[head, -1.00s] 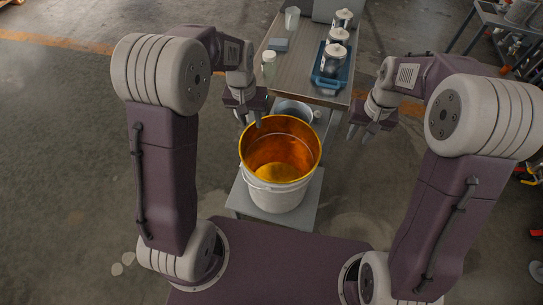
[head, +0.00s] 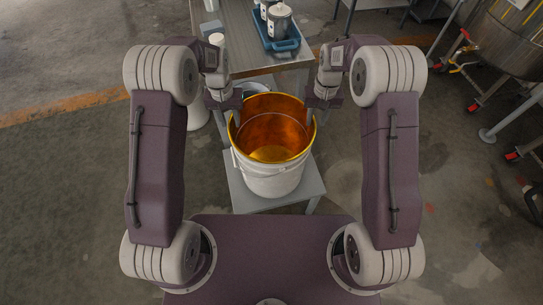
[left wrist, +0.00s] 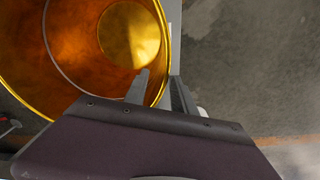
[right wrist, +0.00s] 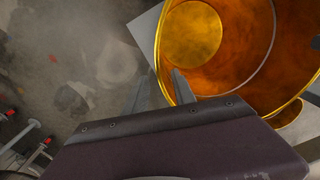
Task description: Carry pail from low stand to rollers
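The pail (head: 270,178) is white outside and shiny amber inside, with a gold rim and a wire handle. It stands upright on the low grey stand (head: 240,196). My left gripper (head: 232,114) is at the pail's left rim. In the left wrist view its fingers (left wrist: 157,88) are apart, one inside the pail and one outside. My right gripper (head: 313,112) is at the right rim. In the right wrist view its fingers (right wrist: 161,90) also straddle the rim, with a gap between them. I cannot identify the rollers in any view.
A table (head: 240,50) behind the stand holds a blue tray (head: 283,44) with metal cans and a white bottle (head: 217,40). A smaller grey container shows partly behind the pail. A large metal vessel (head: 505,45) stands far right.

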